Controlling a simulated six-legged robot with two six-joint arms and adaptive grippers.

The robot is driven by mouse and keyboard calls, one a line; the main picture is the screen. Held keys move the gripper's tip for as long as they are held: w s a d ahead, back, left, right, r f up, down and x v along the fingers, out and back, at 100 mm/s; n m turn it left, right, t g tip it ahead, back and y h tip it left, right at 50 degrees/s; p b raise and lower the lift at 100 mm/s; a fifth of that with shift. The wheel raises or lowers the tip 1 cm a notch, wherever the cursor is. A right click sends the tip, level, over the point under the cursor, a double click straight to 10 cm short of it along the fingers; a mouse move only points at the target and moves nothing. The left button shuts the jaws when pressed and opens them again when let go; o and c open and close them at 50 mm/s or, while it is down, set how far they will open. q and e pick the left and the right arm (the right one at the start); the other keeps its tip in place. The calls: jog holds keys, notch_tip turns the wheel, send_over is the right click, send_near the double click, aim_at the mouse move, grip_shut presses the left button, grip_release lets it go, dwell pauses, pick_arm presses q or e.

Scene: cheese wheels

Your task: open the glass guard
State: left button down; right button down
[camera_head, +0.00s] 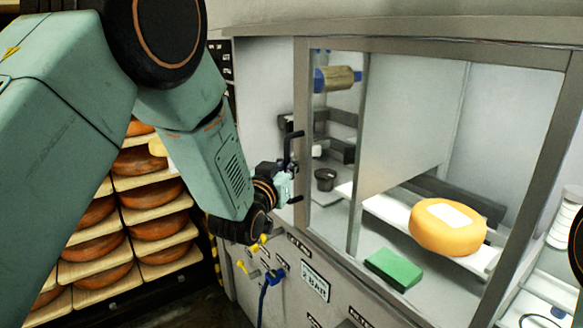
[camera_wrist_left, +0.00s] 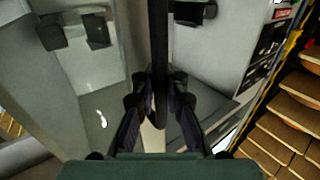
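The glass guard (camera_head: 302,90) is a grey-framed clear panel on the front of the machine cabinet in the head view. It looks closed, its frame in line with the cabinet front. A black bar handle (camera_head: 289,146) stands out from its left post. The handle also shows as a dark upright bar in the left wrist view (camera_wrist_left: 160,50). My left gripper (camera_head: 287,184) is at the handle; in the wrist view its two fingers (camera_wrist_left: 160,95) lie on either side of the bar, close against it, and look shut on it. My right gripper is not in view.
Behind the glass are a yellow cheese wheel (camera_head: 447,228), a green block (camera_head: 393,269) and a dark cup (camera_head: 325,180). Shelves of cheese wheels (camera_head: 155,226) stand at the left. Yellow-handled valves and a blue hose (camera_head: 268,282) are below my left gripper.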

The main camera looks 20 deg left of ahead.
pick_arm(q)
jog(key=c, duration=1.8)
grip_release()
jog(key=shift+s+a+f, duration=0.1)
jog(key=shift+o, duration=0.7)
jog(key=shift+s+a+r, duration=0.15)
jog(key=shift+s+r, duration=0.05)
jog(key=shift+s, duration=0.05)
jog(key=shift+w+f, duration=0.1)
jog(key=shift+s+d, duration=0.2)
jog(key=s+a, duration=0.1)
jog(key=s, duration=1.1)
jog(key=shift+a, duration=0.15)
jog(key=shift+w, duration=0.2)
